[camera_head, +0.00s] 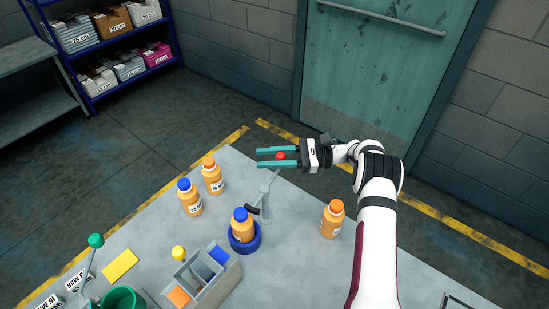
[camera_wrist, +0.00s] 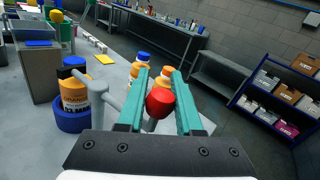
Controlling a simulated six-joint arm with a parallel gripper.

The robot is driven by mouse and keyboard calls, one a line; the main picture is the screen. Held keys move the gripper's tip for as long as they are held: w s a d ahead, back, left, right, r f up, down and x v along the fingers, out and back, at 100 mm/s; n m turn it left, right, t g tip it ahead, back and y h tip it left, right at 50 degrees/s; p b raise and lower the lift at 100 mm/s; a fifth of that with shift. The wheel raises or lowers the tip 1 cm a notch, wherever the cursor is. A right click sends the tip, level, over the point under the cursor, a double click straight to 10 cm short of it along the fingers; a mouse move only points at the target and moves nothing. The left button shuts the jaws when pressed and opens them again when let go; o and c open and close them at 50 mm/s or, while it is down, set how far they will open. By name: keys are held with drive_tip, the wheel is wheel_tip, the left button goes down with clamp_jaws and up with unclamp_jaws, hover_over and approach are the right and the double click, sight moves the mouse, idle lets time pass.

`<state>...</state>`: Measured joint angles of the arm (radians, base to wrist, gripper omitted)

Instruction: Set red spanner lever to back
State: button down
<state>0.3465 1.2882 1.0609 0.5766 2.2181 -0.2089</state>
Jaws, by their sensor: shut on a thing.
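The red spanner lever has a round red knob (camera_head: 280,156), also seen in the wrist view (camera_wrist: 160,102). Its grey arm runs down to a grey post (camera_head: 265,202) on the table. A black spanner end (camera_head: 252,209) reaches towards an orange bottle (camera_head: 242,229) with a blue cap, standing in a blue round holder (camera_head: 244,247). My gripper (camera_head: 259,157) has its teal fingers on either side of the red knob and is shut on it. In the wrist view my fingertips (camera_wrist: 158,72) extend beyond the knob.
Two orange bottles, one blue-capped (camera_head: 189,198) and one orange-capped (camera_head: 212,176), stand left of the post. Another orange-capped bottle (camera_head: 332,219) stands near my arm. A grey divided bin (camera_head: 205,290) and a green-knobbed lever (camera_head: 96,241) are at the front left.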

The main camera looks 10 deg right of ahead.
drive_tip(key=shift+w+a+n+g, duration=0.1)
drive_tip(key=shift+a+n+g, duration=0.45)
drive_tip(key=shift+g, duration=0.4)
drive_tip(key=shift+a+n+g, duration=0.3)
drive_tip(key=shift+n+g, duration=0.35)
drive_tip(key=shift+g, duration=0.3)
drive_tip(key=c, duration=0.6)
unclamp_jaws()
drive_tip(key=shift+d, duration=0.1)
